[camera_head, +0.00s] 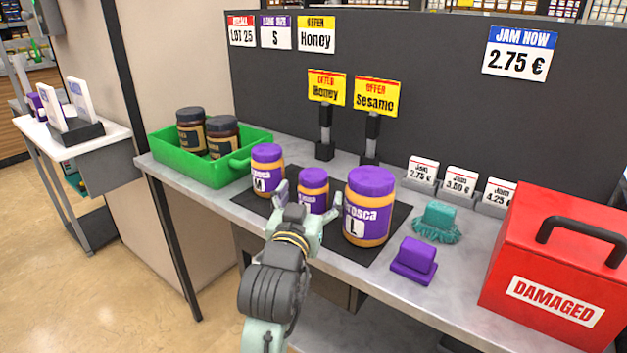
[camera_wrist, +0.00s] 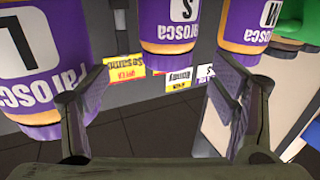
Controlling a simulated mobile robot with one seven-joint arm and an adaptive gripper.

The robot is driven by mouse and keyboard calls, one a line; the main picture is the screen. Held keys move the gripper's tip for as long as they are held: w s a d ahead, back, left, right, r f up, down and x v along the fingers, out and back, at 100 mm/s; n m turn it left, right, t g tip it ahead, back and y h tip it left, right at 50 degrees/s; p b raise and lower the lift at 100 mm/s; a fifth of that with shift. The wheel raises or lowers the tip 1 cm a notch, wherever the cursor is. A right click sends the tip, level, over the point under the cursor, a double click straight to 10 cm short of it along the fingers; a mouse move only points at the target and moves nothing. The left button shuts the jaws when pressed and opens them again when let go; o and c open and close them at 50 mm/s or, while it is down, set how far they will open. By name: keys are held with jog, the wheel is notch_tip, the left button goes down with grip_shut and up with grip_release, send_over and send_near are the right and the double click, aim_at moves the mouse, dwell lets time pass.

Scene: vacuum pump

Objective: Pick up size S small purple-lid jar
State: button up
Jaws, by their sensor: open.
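The small purple-lid jar marked S (camera_head: 313,178) stands upright on the black mat (camera_head: 272,221), between two larger jars. The jar marked M (camera_head: 267,160) is to its left and the big jar marked L (camera_head: 371,190) to its right. My gripper (camera_head: 308,204) is open and empty in front of the S jar, a finger toward each side; its lower part is hidden behind the gripper. The wrist view is upside down: the S jar (camera_wrist: 184,22) is between and beyond my open fingers (camera_wrist: 160,88), apart from them. The L jar (camera_wrist: 38,55) is close beside one finger.
A green crate (camera_head: 208,171) with two dark jars stands left on the grey counter. A purple block (camera_head: 414,260), a teal brush (camera_head: 438,218) and a red DAMAGED box (camera_head: 560,255) are to the right. Sign stands (camera_head: 325,130) are behind the jars.

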aim_at(314, 173)
jog(key=shift+x, duration=1.05)
jog(key=x, duration=0.1)
jog(key=p+x, duration=0.1)
jog(key=x, duration=0.1)
jog(key=a+p+x, duration=0.1)
jog(key=shift+w+d+r, duration=0.15)
jog(key=shift+w+r, duration=0.15)
jog(key=shift+w, duration=0.15)
jog(key=shift+w+f, duration=0.1)
jog(key=shift+w, duration=0.25)
jog(key=shift+d, duration=0.1)
jog(key=c, duration=1.5)
jog(key=shift+c, duration=0.4)
